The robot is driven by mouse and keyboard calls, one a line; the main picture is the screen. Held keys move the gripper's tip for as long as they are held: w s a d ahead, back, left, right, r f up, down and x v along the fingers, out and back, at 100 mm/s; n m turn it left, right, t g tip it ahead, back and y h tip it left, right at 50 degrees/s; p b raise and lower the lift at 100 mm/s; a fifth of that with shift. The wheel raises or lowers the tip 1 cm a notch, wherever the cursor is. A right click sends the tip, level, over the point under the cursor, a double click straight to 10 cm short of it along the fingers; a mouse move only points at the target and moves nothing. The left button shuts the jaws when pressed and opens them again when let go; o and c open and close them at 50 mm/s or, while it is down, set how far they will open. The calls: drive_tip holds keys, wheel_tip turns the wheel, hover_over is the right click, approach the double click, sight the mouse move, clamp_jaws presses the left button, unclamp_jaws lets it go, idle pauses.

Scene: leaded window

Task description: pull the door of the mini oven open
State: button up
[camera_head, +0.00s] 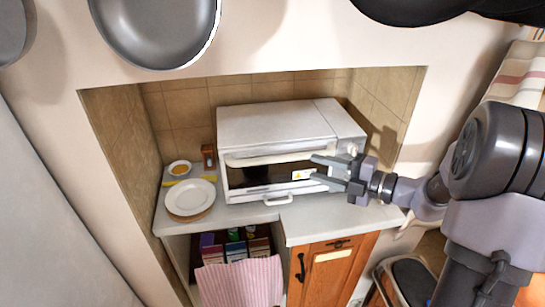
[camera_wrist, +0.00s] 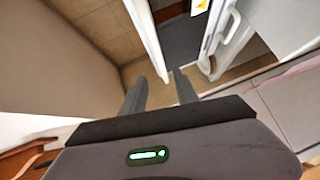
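The mini oven (camera_head: 275,125) is a white box on the counter in the tiled alcove. Its door, with a dark window (camera_head: 262,173) and a yellow warning sticker, faces me and looks shut. A pale bar handle (camera_head: 275,157) runs along the door's top. My gripper (camera_head: 314,168) is at the right part of the door front, fingers apart and nothing held. In the wrist view, my gripper (camera_wrist: 170,80) has its open fingertips close to the end of the long white bar (camera_wrist: 147,40); I cannot tell if they touch. The dark window (camera_wrist: 183,35) lies beyond.
A white plate (camera_head: 190,198), a small bowl (camera_head: 180,168) and a brown jar (camera_head: 208,156) stand left of the oven. A small lower handle (camera_head: 278,200) sticks out at the oven's base. Pans (camera_head: 155,30) hang above. A wooden cupboard (camera_head: 325,272) is below the counter.

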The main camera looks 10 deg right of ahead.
sight(284, 159)
drive_tip(key=b+x, duration=0.2)
drive_tip(key=x, duration=1)
drive_tip(key=shift+s+b, duration=0.1)
drive_tip(key=shift+b, duration=0.3)
clamp_jaws()
idle(0.5)
